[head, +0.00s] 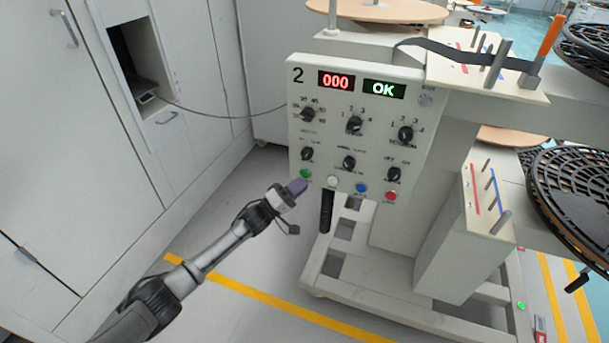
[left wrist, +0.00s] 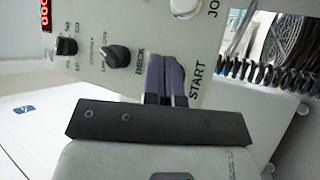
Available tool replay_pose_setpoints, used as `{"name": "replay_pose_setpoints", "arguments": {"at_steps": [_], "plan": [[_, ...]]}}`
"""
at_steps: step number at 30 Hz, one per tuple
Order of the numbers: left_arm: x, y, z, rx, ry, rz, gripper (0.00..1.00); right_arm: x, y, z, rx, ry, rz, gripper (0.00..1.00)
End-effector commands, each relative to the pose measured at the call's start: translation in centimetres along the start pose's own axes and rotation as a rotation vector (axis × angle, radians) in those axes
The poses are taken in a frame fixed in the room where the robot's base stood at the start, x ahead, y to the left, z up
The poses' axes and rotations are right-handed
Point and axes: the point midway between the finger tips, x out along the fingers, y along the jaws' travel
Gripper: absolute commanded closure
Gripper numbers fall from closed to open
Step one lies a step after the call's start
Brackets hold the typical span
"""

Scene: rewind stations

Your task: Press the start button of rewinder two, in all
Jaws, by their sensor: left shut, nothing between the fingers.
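Rewinder two's cream control panel (head: 330,138) faces me in the head view, marked 2, with a red 000 display (head: 336,81) and a green OK display (head: 383,88). The green start button (head: 305,173) is at the lower left of the panel. My left gripper (head: 298,186) has its purple fingers shut and empty, just below and in front of the green button. In the left wrist view the fingers (left wrist: 165,72) lie beside the START label (left wrist: 197,80) and hide the button there. I cannot tell whether they touch it. My right gripper is out of view.
White (head: 332,182), blue (head: 361,187) and red (head: 391,196) buttons continue the row to the right. Several black knobs sit above. A black coiled cord (head: 326,212) hangs below. White cabinets (head: 60,120) stand left; the floor between is clear.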

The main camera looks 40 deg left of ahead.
Motion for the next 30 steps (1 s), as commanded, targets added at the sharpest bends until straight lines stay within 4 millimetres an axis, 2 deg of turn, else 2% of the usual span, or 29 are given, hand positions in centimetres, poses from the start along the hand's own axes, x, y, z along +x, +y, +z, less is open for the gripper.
{"name": "replay_pose_setpoints", "arguments": {"at_steps": [30], "plan": [[0.50,-0.42,-0.39,0.001,0.000,0.000,1.00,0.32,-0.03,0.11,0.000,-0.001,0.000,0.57]]}}
